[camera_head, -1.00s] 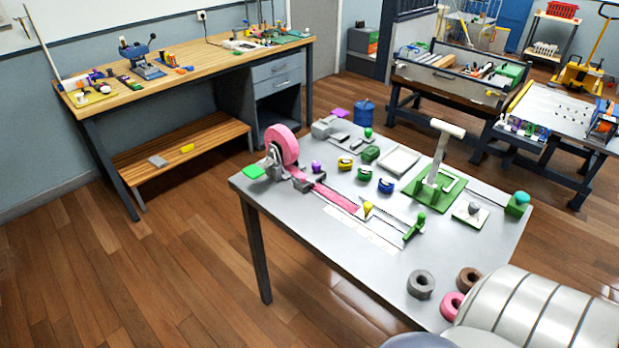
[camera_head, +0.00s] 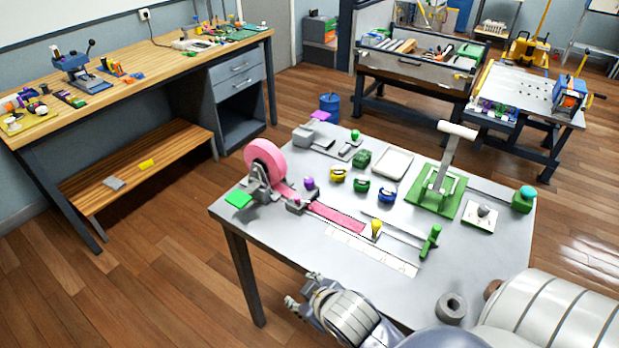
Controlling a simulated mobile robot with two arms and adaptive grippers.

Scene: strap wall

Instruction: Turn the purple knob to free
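The small round purple knob (camera_head: 309,183) stands on a small grey block on the grey table, beside the pink strap (camera_head: 337,217). The strap runs from a pink reel (camera_head: 265,161) past the block and along a flat track. My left gripper is not in view.
A yellow knob (camera_head: 376,228) and a green handle (camera_head: 430,242) stand at the track's right end. A green lever press (camera_head: 438,190) stands right of centre. A grey ring (camera_head: 451,308) lies at the front right. A wooden workbench (camera_head: 130,82) stands at the left.

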